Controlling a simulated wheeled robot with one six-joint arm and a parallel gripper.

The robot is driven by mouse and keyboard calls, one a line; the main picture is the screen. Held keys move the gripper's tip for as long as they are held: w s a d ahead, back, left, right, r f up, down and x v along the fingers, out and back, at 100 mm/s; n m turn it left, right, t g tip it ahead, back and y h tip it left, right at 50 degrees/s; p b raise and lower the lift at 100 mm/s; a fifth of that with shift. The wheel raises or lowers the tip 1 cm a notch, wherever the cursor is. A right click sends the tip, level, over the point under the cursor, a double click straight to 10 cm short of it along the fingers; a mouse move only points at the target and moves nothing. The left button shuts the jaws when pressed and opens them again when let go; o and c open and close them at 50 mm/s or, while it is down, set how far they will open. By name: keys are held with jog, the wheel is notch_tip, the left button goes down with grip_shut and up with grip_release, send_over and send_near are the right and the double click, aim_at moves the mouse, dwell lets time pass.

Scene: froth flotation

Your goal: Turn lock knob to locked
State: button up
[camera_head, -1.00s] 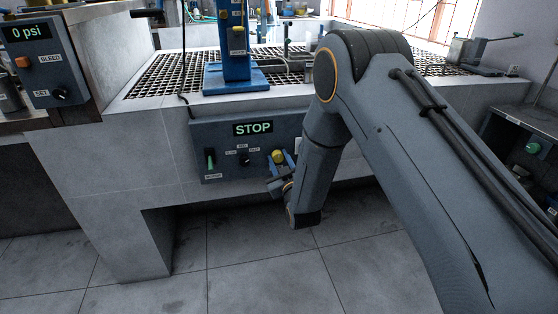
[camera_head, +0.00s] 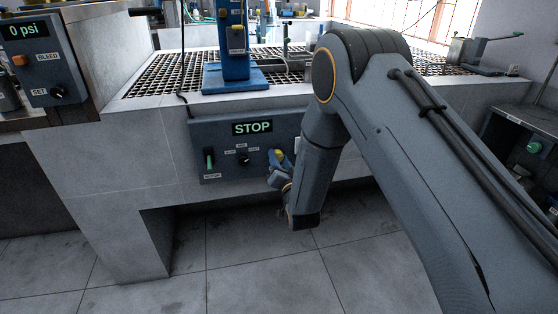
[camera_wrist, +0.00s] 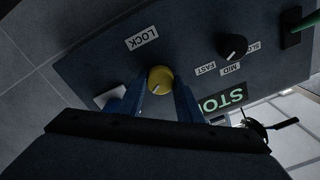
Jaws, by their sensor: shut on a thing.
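The lock knob is a round yellow knob (camera_wrist: 160,80) with a pale pointer line, on a dark grey control panel (camera_wrist: 95,65). In the wrist view it sits between the blue fingers of my gripper (camera_wrist: 160,92), which are shut on it. The LOCK label (camera_wrist: 142,38) is beside the knob. In the head view the yellow knob (camera_head: 278,155) is partly hidden by my gripper (camera_head: 280,160), at the right part of the panel.
The panel has a STOP display (camera_head: 252,127), a black speed knob (camera_head: 244,161) and a green switch (camera_head: 210,158). A blue stand (camera_head: 236,80) is on the grated bench above. A box reading 0 psi (camera_head: 40,60) is at left. The floor in front is clear.

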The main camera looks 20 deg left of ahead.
jog(key=m, duration=0.5)
jog(key=shift+m, duration=0.4)
dwell(0.4)
jog(key=o, duration=1)
jog(key=shift+o, duration=0.2)
jog(key=shift+s, duration=0.1)
jog(key=v, duration=0.7)
jog(key=shift+s+f, duration=0.15)
jog(key=shift+s, duration=0.15)
jog(key=shift+d, duration=0.15)
